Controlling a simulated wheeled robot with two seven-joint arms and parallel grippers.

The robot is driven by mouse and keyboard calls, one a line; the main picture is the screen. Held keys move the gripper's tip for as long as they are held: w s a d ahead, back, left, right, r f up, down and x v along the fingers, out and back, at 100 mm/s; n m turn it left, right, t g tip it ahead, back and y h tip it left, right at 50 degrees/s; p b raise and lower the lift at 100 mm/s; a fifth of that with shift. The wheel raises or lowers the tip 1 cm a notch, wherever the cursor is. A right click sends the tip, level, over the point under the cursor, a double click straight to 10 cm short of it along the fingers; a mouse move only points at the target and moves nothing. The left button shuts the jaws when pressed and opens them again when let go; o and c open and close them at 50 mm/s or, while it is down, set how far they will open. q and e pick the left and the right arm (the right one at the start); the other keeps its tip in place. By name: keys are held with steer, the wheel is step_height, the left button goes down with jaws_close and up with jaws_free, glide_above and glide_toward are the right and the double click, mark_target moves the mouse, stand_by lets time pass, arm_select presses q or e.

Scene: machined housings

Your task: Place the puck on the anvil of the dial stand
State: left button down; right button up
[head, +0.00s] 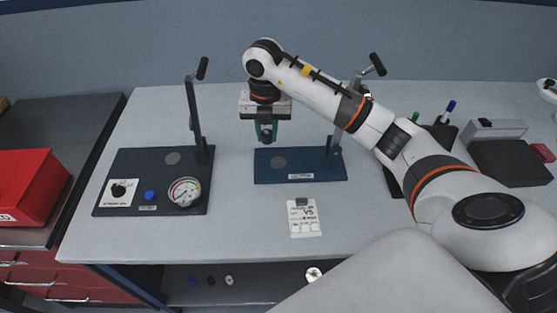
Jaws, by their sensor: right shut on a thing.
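My right gripper (266,135) points down above the blue-based stand (315,167). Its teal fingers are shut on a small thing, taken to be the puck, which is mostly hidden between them. The blue stand has a grey round disc (278,163) on its base and a post with a black-handled lever behind it; the arm partly hides the post. To the left, a black-based stand (130,167) has a round dial (185,192), a grey disc (172,158), a blue button and a lever post. My left gripper is not in view.
A white card (305,219) lies in front of the blue stand. A red box (30,188) is at far left. The table between the two stands is clear.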

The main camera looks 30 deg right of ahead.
steer(key=d+m, duration=0.3)
steer(key=m, duration=0.5)
steer(key=m+p, duration=0.2)
steer(key=m, duration=0.1)
glide_above(278, 163)
step_height(278, 163, down, 6)
steer(key=shift+f, duration=0.2)
step_height(278, 163, down, 4)
steer(key=shift+f+p, duration=0.2)
steer(key=shift+p, duration=0.15)
steer(key=shift+f, duration=0.2)
steer(key=shift+f, duration=0.1)
steer(key=o, duration=1)
